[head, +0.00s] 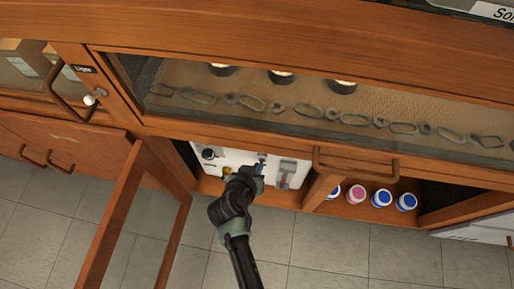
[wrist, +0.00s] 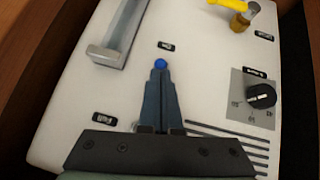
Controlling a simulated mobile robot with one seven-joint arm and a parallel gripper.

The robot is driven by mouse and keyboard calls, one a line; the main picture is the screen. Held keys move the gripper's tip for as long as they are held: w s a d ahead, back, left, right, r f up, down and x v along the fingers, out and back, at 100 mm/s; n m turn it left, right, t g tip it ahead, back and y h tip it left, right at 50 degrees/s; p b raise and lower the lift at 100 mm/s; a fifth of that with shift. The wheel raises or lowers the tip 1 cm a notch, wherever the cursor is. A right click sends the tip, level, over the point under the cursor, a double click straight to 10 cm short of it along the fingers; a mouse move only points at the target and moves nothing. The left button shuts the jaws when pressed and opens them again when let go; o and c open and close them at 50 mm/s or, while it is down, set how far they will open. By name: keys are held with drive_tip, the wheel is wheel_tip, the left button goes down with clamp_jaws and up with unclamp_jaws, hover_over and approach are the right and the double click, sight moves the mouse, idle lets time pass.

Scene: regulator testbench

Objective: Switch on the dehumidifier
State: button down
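The dehumidifier appears to be the white appliance (head: 236,157) inside the open lower cabinet; its white panel (wrist: 80,95) fills most of the wrist view. A small round blue button (wrist: 161,63) sits on the panel, just beyond my fingertips. My gripper (wrist: 160,72) is shut and empty, its fingers together and pointing at the button. I cannot tell whether the tips touch it. In the head view my gripper (head: 245,172) reaches into the cabinet in front of the panel. A black knob (wrist: 262,95) on a grey plate is at the right of the wrist view.
The panel also bears a grey bar handle (wrist: 118,40) and a brass valve with a yellow lever (wrist: 236,8). An open framed cabinet door (head: 115,215) stands left of my arm. Several capped jars (head: 358,194) stand right of the appliance. A wooden counter edge overhangs above.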

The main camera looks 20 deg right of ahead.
drive_tip(key=f+t+h+b, duration=0.1)
drive_tip(key=b, duration=0.4)
drive_tip(key=s+f+t+h+b, duration=0.1)
drive_tip(key=t+b, duration=0.1)
drive_tip(key=b, duration=0.4)
drive_tip(key=shift+s+a+f+h+b, duration=0.1)
drive_tip(key=shift+a+f+h+b, duration=0.05)
drive_tip(key=shift+a+h+b, duration=0.2)
drive_tip(key=shift+r+p, duration=0.65)
drive_tip(key=shift+r, duration=0.15)
drive_tip(key=shift+a, duration=0.1)
